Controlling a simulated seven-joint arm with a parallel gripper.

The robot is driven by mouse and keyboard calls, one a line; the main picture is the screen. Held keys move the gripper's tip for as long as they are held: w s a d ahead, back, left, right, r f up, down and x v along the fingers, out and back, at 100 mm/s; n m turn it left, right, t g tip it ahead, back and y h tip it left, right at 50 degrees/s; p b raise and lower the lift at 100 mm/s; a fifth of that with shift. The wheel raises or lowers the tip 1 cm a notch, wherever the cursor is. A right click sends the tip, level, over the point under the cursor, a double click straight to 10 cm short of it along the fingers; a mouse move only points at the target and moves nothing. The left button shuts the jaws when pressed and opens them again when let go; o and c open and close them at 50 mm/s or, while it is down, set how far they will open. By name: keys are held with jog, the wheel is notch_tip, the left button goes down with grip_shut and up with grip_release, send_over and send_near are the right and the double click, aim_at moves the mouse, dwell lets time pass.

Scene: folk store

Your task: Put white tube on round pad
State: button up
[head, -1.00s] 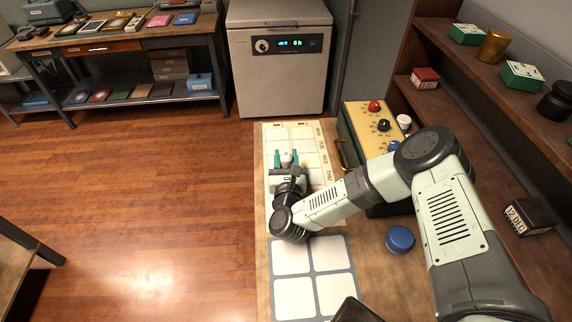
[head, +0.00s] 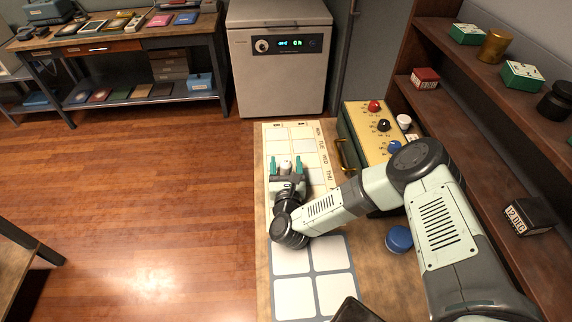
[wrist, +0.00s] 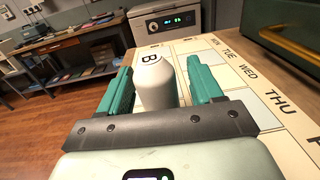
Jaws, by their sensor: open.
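A white tube (wrist: 155,85) with a letter B near its top shows upright in the wrist view. It stands between the two teal fingers of my gripper (wrist: 157,88), with a visible gap on the right side. My gripper is open around it. In the head view my gripper (head: 287,166) is over the weekday chart, and the pale top of the tube (head: 285,164) shows between its fingers. The tube's base is hidden. A round blue object (head: 399,239) lies on the bench right of my forearm; I cannot tell for certain whether it is the round pad.
The weekday chart (head: 318,176) lies flat under my gripper. A yellow-faced box with knobs (head: 376,128) stands to its right. A board with white squares (head: 293,262) lies nearer. Shelves (head: 480,130) border the right side.

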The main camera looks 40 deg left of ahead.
aim_at(287, 166)
jog(key=v, duration=0.7)
jog(key=shift+f, duration=0.1)
jog(key=r, duration=0.8)
jog(key=shift+s+d+r, duration=0.15)
jog(key=shift+d, duration=0.05)
